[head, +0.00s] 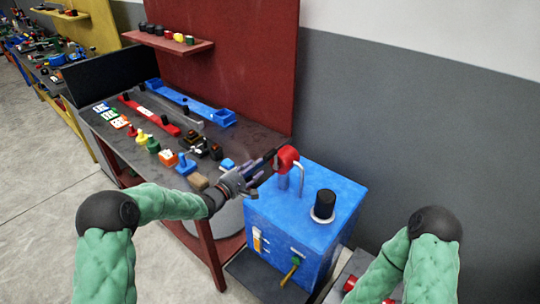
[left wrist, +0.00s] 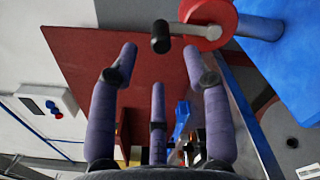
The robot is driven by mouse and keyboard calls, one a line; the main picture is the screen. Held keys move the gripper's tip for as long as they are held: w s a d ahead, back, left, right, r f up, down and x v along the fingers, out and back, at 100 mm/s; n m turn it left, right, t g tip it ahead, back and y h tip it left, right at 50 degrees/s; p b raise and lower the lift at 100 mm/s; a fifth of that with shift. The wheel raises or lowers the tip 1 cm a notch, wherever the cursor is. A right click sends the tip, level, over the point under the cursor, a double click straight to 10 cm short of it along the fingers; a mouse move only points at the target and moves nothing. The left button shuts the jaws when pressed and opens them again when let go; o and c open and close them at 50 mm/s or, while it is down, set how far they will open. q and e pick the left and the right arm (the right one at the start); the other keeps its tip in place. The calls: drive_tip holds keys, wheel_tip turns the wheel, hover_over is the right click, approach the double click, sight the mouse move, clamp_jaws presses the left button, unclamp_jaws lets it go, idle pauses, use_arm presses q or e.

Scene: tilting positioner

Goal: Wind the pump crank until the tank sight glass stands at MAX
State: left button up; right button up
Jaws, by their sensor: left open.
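The pump is a blue cabinet (head: 290,215) at the lower middle of the head view. Its crank has a red round hub (head: 287,158) on top; in the left wrist view, the hub (left wrist: 207,20) carries a metal arm ending in a black handle (left wrist: 160,38). My left gripper (head: 262,170) is open beside the crank. In the wrist view its purple fingers (left wrist: 158,72) are spread and empty, with the black handle beyond the tips. A small white and orange strip, seemingly the sight glass (head: 258,241), is on the cabinet's front; its level is unreadable. My right gripper is out of view.
A black knob (head: 323,205) stands on the cabinet top, and a yellow-handled lever (head: 290,271) sticks out of its front. A dark workbench (head: 128,136) with blocks, knobs and trays lies to the left. A red shelf (head: 170,41) hangs above it.

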sight(265, 159)
use_arm(q)
drive_tip(key=b+x, duration=0.1)
drive_tip(key=x, duration=0.8)
clamp_jaws()
